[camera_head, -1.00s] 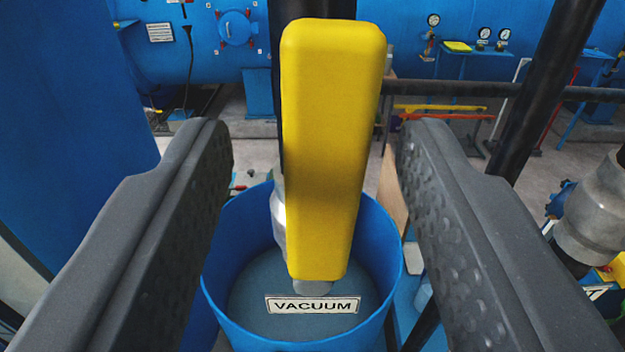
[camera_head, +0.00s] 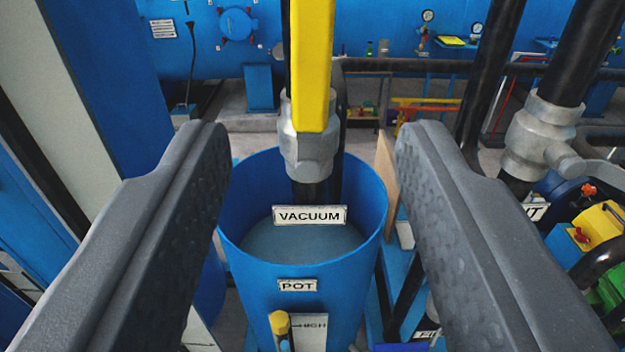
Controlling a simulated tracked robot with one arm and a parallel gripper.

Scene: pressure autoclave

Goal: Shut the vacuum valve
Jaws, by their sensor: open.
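The vacuum valve has a long yellow lever (camera_head: 312,70) that stands upright, in line with its black pipe, at the top centre. The lever's lower end meets the grey metal valve body (camera_head: 308,150). The lever's upper end is cut off by the picture's top edge.
Another grey valve body (camera_head: 540,140) on a black pipe stands at the right. A small yellow-topped handle (camera_head: 279,322) is on the pot's front below the POT label (camera_head: 297,285). A blue wall panel (camera_head: 110,90) is close on the left. A large blue vessel (camera_head: 375,30) lies behind.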

